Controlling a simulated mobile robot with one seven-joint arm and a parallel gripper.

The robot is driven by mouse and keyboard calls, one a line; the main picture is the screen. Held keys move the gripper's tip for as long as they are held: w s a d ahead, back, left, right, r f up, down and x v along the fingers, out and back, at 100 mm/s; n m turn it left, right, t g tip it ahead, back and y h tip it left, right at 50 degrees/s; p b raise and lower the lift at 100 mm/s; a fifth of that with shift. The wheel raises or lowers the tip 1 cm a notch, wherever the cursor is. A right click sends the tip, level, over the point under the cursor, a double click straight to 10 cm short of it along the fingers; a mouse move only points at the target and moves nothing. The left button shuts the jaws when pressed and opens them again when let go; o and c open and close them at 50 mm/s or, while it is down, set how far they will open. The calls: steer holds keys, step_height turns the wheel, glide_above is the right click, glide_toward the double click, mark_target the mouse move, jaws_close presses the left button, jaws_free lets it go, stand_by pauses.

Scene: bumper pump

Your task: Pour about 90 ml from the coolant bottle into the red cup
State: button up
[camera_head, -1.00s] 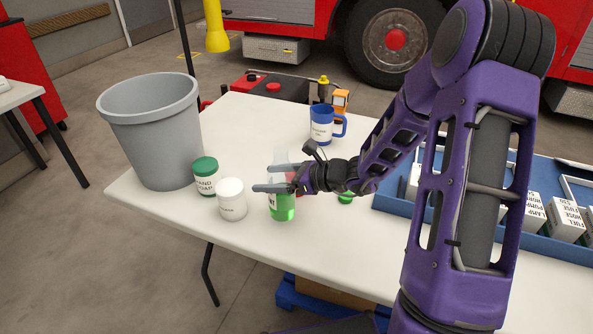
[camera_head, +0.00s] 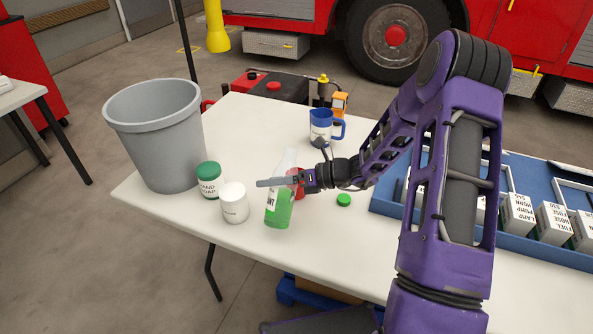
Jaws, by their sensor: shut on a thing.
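The coolant bottle (camera_head: 277,208) is clear with green liquid in its lower part and a partly visible white label. It leans slightly, its top toward the right. My gripper (camera_head: 278,182) is shut on the bottle around its middle, reaching in from the right. I cannot tell whether the bottle's base touches the table. The red cup (camera_head: 301,190) is just right of the bottle, mostly hidden behind my gripper. A green cap (camera_head: 344,200) lies on the table to the right.
A white jar (camera_head: 234,205) and a green-lidded hand soap jar (camera_head: 209,181) stand close left of the bottle. A grey bin (camera_head: 160,140) is at the far left. A blue mug (camera_head: 322,128) stands behind. A blue tray (camera_head: 385,205) with boxes is at the right.

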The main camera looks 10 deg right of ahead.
mark_target(272, 193)
steer(key=shift+s+a+f+m+g+y, duration=0.15)
steer(key=shift+f+m+g+y, duration=0.25)
steer(key=shift+m, duration=0.3)
steer(key=shift+s+a+f+m+y+b, duration=0.15)
steer(key=shift+s+f+m+y+b, duration=0.1)
steer(key=shift+f+m+b, duration=0.25)
steer(key=shift+s+a+f+m+y+b, duration=0.1)
steer(key=shift+s+f+m+y+b, duration=0.15)
steer(key=shift+f+m, duration=0.4)
steer(key=shift+s+a+f+m+g+y+b, duration=0.15)
steer(key=shift+f+m+g+y+b, duration=0.25)
steer(key=shift+m+b, duration=0.35)
steer(key=shift+r+m+p, duration=0.3)
steer(key=shift+r+p, duration=0.15)
steer(key=shift+p, duration=0.2)
steer(key=shift+r+p, duration=0.1)
steer(key=shift+p, duration=0.2)
steer(key=shift+w+d+r+m+p, duration=0.25)
steer(key=shift+w+r+m+p, duration=0.1)
steer(key=shift+m+p, duration=0.25)
steer(key=shift+r+m+y+p, duration=0.4)
steer(key=shift+r+m+p, duration=0.1)
steer(key=shift+p, duration=0.25)
steer(key=shift+s+a, duration=0.15)
steer(key=shift+s, duration=0.15)
steer(key=shift+r+m+p, duration=0.3)
steer(key=shift+m+p, duration=0.1)
steer(key=shift+p, duration=0.1)
stand_by(0.4)
